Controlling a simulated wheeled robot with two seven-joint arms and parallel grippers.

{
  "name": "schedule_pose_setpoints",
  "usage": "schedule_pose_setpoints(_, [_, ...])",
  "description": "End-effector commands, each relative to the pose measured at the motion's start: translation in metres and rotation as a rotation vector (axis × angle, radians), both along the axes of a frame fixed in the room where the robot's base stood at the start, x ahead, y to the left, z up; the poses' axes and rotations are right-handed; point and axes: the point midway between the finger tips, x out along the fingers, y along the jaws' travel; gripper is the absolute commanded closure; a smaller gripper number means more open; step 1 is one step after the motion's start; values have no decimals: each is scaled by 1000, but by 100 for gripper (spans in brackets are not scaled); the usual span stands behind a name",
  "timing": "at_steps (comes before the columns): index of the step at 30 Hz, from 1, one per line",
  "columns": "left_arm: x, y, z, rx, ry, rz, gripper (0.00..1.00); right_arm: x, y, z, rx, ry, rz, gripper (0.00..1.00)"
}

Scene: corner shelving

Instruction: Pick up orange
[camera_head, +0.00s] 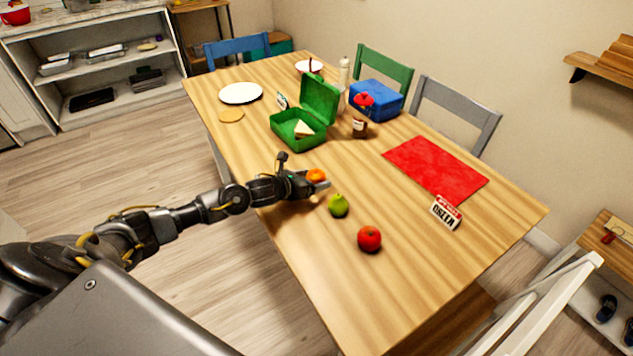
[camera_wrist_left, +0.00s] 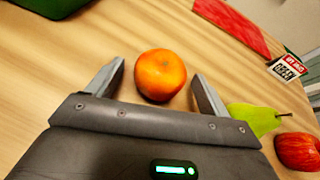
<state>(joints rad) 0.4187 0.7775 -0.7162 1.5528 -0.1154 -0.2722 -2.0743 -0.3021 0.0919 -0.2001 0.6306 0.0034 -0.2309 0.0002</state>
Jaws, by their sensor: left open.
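The orange (camera_head: 316,176) is on the wooden table near its left edge, beside the green pear. In the left wrist view the orange (camera_wrist_left: 161,75) lies between and slightly beyond my two open fingers, with a gap on each side. My left gripper (camera_head: 318,184) is open and low over the table at the orange; in the wrist view its fingertips (camera_wrist_left: 158,72) point toward the far side of the table. The near finger hides part of the orange in the head view. My right gripper is not in view.
A green pear (camera_head: 338,205) and a red apple (camera_head: 369,239) are close by on the table (camera_head: 300,260). A green lunchbox (camera_head: 290,135) stands open behind, with a red mat (camera_head: 435,168) and a small sign box (camera_head: 446,212) to the right. The front of the table is clear.

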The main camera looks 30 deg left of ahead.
Motion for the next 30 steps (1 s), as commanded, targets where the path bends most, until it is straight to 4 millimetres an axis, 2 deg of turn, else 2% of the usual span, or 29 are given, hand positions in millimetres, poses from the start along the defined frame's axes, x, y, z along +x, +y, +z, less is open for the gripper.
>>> schedule_pose_setpoints(3, [4,-1,-2,0,1,0,20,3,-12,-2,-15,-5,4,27])
schedule_pose_setpoints(8, [3,-1,-1,0,1,0,20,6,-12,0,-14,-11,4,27])
schedule_pose_setpoints(20, [3,-1,-1,0,1,0,70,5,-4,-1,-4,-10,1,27])
schedule_pose_setpoints(30, [4,-1,5,0,-1,0,70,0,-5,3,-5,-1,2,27])
